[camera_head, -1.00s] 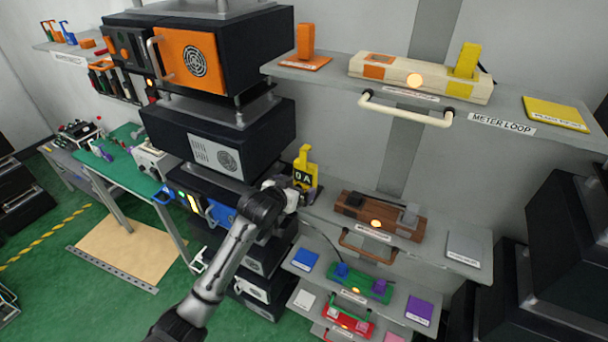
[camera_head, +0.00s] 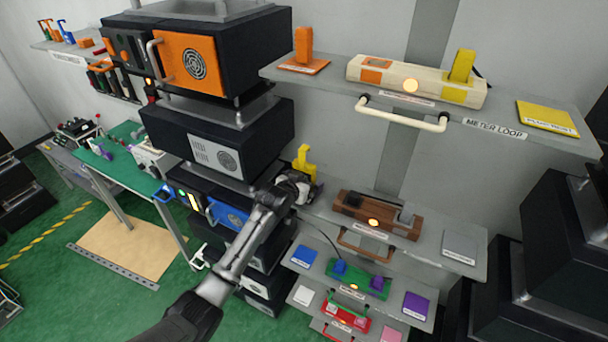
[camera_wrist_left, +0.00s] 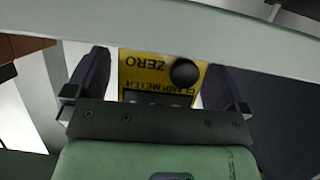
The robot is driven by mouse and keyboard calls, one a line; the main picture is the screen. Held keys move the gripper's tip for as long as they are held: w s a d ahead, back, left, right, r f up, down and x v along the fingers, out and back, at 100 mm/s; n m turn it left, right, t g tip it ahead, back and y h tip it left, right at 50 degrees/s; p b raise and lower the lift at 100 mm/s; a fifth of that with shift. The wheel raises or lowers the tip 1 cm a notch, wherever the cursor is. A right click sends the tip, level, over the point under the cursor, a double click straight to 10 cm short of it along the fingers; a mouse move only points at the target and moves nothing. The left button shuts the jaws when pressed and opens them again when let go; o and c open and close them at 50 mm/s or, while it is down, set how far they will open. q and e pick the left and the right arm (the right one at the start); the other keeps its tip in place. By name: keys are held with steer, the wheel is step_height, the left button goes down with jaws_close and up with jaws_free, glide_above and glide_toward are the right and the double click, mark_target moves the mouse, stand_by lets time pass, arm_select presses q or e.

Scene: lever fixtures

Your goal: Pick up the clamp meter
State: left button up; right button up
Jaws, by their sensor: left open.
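The yellow clamp meter (camera_head: 304,160) stands on the left end of the grey shelf in the head view, its lower part hidden by my left gripper (camera_head: 298,187). In the left wrist view the clamp meter (camera_wrist_left: 158,76) shows its yellow face with "ZERO" lettering and a round black knob, upside down. It lies between the two dark fingers of my left gripper (camera_wrist_left: 160,85). These fingers are open, with a gap visible on the meter's left side; contact on the right cannot be told. My right gripper is not in view.
A brown wooden fixture (camera_head: 377,215) sits on the same shelf, right of the meter. Dark cabinets with a blue panel (camera_head: 230,214) stand close on the left. The upper shelf (camera_head: 440,105), marked "METER LOOP", overhangs on the right. A yellow pad (camera_head: 547,117) lies there.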

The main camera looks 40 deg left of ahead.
arm_select(q)
steer(key=c, duration=1)
steer(key=shift+c, duration=0.2)
steer(key=shift+r, duration=0.1)
